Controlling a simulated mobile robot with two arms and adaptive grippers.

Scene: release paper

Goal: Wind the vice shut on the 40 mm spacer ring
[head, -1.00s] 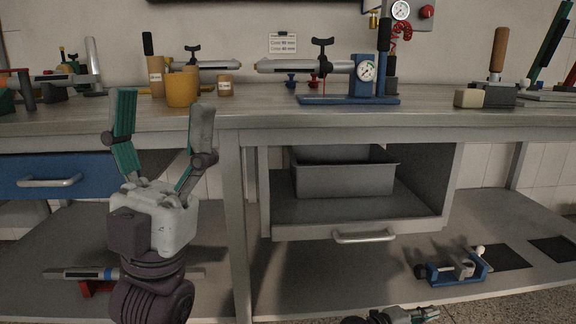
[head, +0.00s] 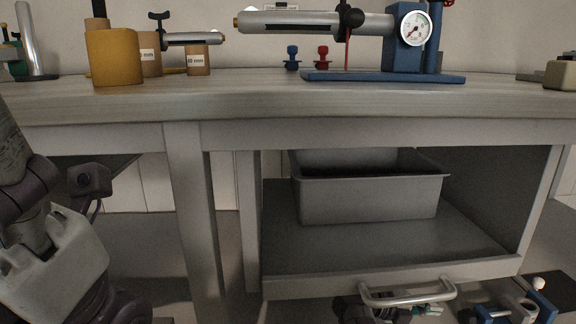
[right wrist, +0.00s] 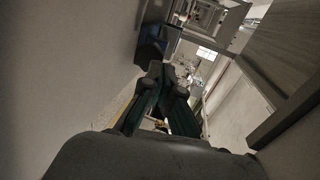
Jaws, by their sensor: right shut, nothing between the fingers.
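The workbench (head: 330,100) carries a yellow cup (head: 115,57), labelled tan cylinders (head: 198,61) and a blue-based gauge tool (head: 384,77). Under it, a grey bin (head: 370,198) sits in an open compartment. A drawer handle (head: 408,296) juts out above my right gripper.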

